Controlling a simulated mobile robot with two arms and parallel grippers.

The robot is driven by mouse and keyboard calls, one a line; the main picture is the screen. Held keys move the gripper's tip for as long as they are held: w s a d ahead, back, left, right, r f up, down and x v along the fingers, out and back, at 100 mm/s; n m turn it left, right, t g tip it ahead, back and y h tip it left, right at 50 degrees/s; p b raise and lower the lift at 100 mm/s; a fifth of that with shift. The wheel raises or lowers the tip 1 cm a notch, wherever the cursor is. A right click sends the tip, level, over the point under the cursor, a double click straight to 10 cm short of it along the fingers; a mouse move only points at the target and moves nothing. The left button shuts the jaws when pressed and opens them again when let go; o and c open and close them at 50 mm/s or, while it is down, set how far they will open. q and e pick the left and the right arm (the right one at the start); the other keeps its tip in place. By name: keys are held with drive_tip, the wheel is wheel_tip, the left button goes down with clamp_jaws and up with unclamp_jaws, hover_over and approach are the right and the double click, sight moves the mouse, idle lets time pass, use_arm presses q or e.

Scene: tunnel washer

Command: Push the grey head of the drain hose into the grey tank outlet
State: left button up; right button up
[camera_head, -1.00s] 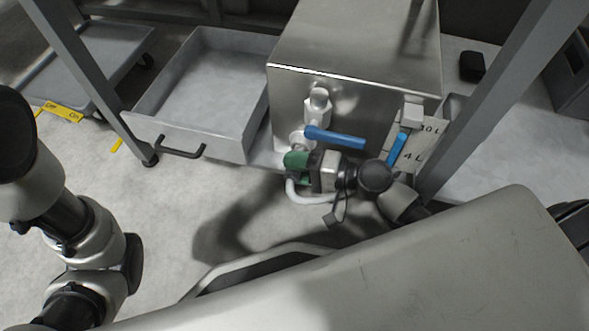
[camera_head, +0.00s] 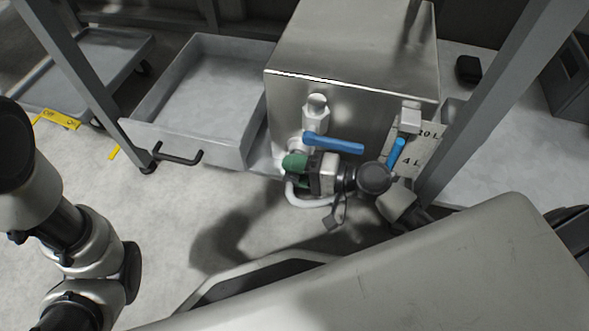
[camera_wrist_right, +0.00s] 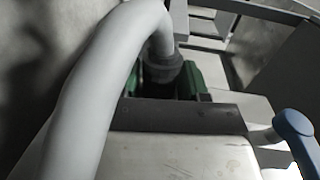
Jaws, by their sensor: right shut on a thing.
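The steel tank (camera_head: 350,60) stands on the rack shelf. A light grey fitting (camera_head: 296,142), which looks like the tank outlet, shows low on its front beside the blue valve handle (camera_head: 334,144). My right gripper (camera_head: 294,162), with green fingers, is right below this fitting. It is shut on the dark grey head (camera_wrist_right: 162,70) of the drain hose, seen between the fingers in the right wrist view. The light grey hose (camera_wrist_right: 95,100) curves away from the head and loops under the gripper. The meeting of head and outlet is hidden. My left gripper is out of view.
An open metal drawer (camera_head: 180,141) with a dark handle is left of the tank. A second blue handle (camera_head: 396,153) and a label plate (camera_head: 424,140) are right of the gripper. A rack post (camera_head: 85,75) stands at the left.

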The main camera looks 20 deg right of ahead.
drive_tip(key=o, duration=1.1)
drive_tip(key=shift+c, duration=0.2)
